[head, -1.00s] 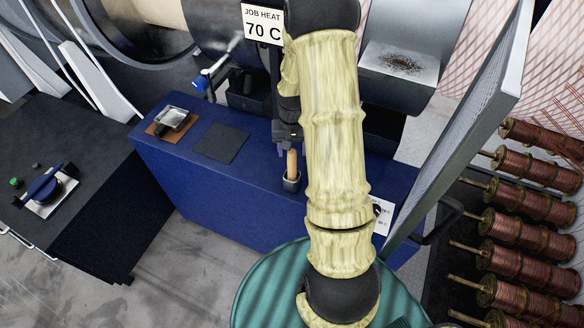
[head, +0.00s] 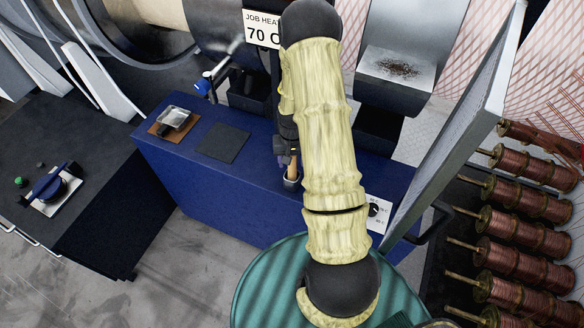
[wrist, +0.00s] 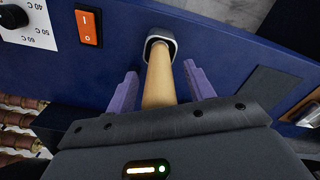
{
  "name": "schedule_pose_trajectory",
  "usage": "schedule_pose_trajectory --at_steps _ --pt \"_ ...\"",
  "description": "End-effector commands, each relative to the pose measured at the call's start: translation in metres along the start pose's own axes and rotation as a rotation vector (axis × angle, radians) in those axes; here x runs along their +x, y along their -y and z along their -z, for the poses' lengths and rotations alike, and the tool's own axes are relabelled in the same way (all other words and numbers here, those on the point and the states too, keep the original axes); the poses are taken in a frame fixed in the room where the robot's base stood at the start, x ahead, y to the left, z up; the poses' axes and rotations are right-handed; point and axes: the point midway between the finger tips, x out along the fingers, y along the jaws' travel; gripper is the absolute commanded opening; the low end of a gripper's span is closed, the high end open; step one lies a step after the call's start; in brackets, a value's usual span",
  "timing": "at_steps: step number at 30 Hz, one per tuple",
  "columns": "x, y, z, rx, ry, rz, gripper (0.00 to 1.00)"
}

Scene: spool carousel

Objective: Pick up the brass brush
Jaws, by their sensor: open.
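The brush shows as a tan wooden handle (wrist: 159,78) in the wrist view, standing in a small grey cup (wrist: 161,42). Its brass end is not visible. In the head view the handle (head: 293,168) rises from the cup (head: 291,183) on the blue bench, partly covered by my arm and gripper. My gripper (wrist: 160,82) is open, with one purple finger on each side of the handle. Gaps show between the fingers and the handle. In the head view my gripper (head: 285,158) is at the top of the handle.
The blue bench (head: 190,185) also holds a dark square mat (head: 222,143) and a metal tray (head: 174,118) on a brown board. An orange switch (wrist: 88,28) and a dial plate (head: 377,213) are near the cup. A grey upright panel (head: 455,140) stands right of my arm.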

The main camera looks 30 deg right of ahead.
Motion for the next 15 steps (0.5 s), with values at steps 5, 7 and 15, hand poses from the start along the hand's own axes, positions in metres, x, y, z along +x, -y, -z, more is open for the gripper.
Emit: schedule_pose_trajectory --at_steps 5,7,15 --pt "0.0003 0.0001 0.0002 0.0 -0.001 0.0 0.53" --pt "0.0002 0.0001 0.0002 0.0 -0.001 0.0 0.53" --pt "0.0 0.0002 0.0001 0.0 0.0 0.0 0.51"
